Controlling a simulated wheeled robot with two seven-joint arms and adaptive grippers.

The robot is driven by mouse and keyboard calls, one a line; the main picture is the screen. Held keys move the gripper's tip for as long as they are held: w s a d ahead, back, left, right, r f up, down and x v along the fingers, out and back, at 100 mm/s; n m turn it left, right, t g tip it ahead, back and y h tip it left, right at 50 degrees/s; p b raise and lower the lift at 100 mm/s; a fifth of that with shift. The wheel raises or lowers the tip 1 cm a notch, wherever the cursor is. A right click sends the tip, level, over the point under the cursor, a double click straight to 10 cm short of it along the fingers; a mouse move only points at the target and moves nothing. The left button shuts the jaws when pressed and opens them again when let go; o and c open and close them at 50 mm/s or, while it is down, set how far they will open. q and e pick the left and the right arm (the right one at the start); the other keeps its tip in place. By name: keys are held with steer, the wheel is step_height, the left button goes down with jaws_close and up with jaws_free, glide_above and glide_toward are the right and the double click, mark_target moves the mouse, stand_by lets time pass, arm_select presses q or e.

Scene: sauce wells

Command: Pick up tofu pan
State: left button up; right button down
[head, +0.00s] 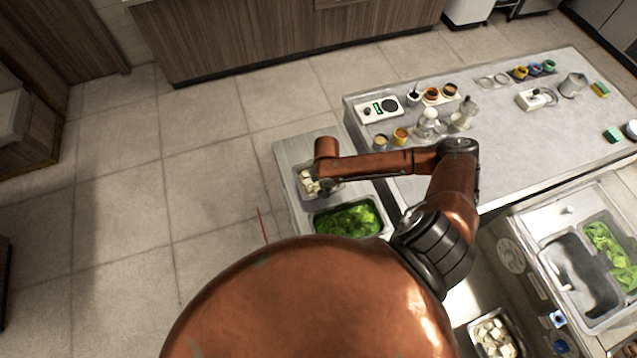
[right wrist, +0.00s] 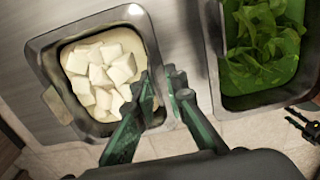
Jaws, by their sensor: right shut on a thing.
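The tofu pan (right wrist: 50,68) is a metal pan of white tofu cubes set in the grey counter, at the left in the right wrist view. In the head view its tofu (head: 307,183) shows beside my arm, which hides part of the pan. My right gripper (right wrist: 160,88) is at the pan's right rim, with its fingers close together and shut on that rim. In the head view the gripper (head: 326,186) is mostly hidden under my wrist.
A pan of green leaves (head: 348,218) sits right beside the tofu pan. A second tofu pan (head: 494,338) is at the bottom right, near a prep station with greens (head: 610,250). The island counter (head: 500,140) holds cups, shakers and a scale. Open floor lies left.

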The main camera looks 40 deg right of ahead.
steer(key=shift+r, duration=0.15)
stand_by(0.5)
steer(key=shift+w+r, duration=0.1)
steer(key=shift+r, duration=0.35)
steer(key=shift+s+a+r, duration=0.1)
steer(key=shift+s+r, duration=0.1)
steer(key=shift+r, duration=1.05)
steer(key=s+a+r+p, duration=0.3)
steer(key=s+a+r, duration=0.5)
steer(key=s+r, duration=0.1)
steer(key=shift+s+a+r, duration=0.25)
steer(key=shift+s+a, duration=0.15)
steer(key=shift+s, duration=0.35)
steer(key=shift+f, duration=0.1)
